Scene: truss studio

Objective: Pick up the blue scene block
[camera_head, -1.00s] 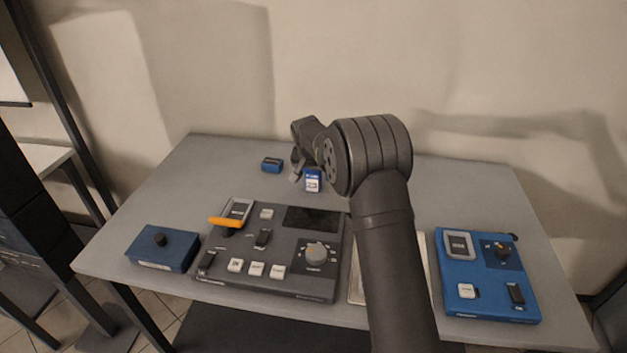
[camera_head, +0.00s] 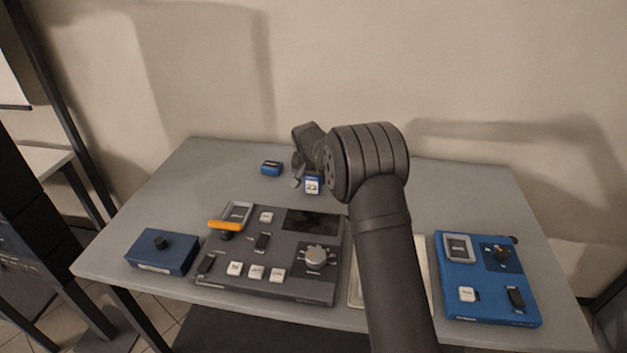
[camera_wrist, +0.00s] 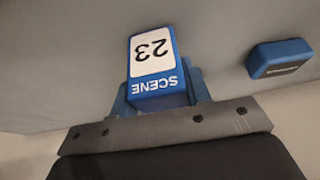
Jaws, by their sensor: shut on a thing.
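The blue scene block (camera_head: 312,185) is at the back middle of the table, with a white label on its face. In the wrist view the block (camera_wrist: 155,68) fills the space between the fingers, and its label reads "SCENE" and "23", upside down. My gripper (camera_head: 303,182) is shut on it; in the wrist view the blue-tipped fingers (camera_wrist: 160,97) sit on either side of the block. The head view does not clearly show whether the block touches the table. My arm partly covers the gripper there.
A smaller blue block (camera_head: 271,167) lies left of the gripper; it also shows in the wrist view (camera_wrist: 279,58). A dark control panel (camera_head: 270,290) with an orange-handled lever, a blue box (camera_head: 162,262) and a blue panel (camera_head: 480,310) stand along the front. The table's back left is clear.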

